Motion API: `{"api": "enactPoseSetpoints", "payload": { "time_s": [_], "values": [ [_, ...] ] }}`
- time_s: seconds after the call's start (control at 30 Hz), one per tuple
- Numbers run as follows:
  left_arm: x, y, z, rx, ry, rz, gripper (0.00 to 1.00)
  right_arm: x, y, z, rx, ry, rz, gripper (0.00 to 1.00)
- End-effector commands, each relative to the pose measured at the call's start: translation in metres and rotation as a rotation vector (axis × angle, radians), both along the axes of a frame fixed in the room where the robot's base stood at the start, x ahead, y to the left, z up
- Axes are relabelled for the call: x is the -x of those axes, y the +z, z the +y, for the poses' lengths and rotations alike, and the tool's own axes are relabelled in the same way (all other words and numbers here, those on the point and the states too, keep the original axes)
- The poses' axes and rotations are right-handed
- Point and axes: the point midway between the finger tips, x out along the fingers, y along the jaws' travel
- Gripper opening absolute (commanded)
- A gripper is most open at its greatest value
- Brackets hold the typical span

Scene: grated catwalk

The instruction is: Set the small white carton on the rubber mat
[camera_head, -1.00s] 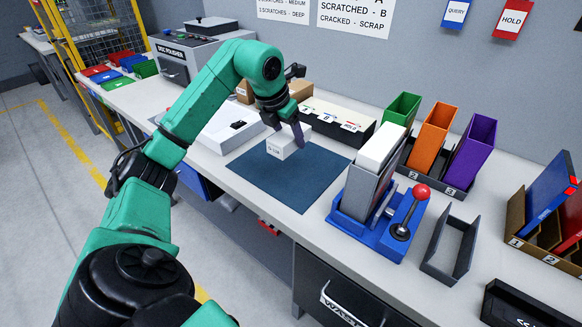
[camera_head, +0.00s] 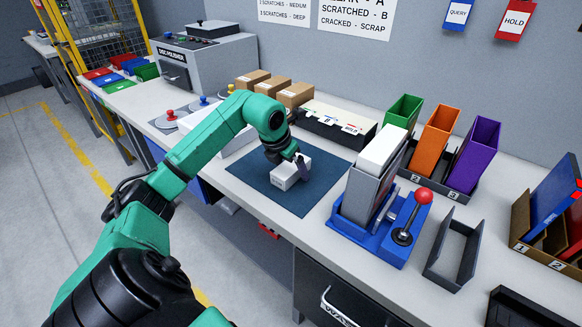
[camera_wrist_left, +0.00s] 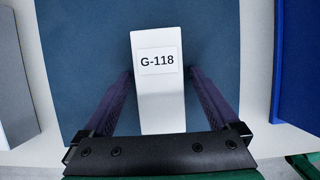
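The small white carton (camera_head: 287,174) is low over the middle of the dark blue rubber mat (camera_head: 258,189), roughly level. It looks to be at the mat surface, though I cannot rule out a thin gap under it. In the left wrist view, the carton (camera_wrist_left: 161,100) shows its G-118 label, with the mat (camera_wrist_left: 85,45) behind it. My right gripper is not in view.
A blue press with a red-knobbed lever (camera_head: 382,215) stands right of the mat. Behind are a black-and-white file box (camera_head: 338,128) and brown cartons (camera_head: 295,95). A grey open tray (camera_head: 455,250) and coloured bins (camera_head: 435,138) are at right. The mat's front part is clear.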

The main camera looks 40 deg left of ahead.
Motion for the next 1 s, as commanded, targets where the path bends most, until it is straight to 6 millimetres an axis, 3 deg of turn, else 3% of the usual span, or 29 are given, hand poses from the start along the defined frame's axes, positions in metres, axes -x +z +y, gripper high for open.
{"api": "enactPoseSetpoints", "payload": {
  "time_s": [0.23,0.6,0.73,1.0],
  "values": [
    [0.005,0.015,0.001,-0.003,0.001,-0.002,0.94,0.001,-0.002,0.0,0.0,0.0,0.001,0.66],
    [0.041,0.101,0.0,-0.003,0.0,-0.003,0.94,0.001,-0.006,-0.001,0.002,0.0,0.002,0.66],
    [0.046,0.111,-0.001,-0.002,0.001,0.0,0.94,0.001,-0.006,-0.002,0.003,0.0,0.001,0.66],
    [0.046,0.112,-0.001,0.0,0.0,0.001,0.94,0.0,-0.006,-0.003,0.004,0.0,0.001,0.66]
  ]
}}
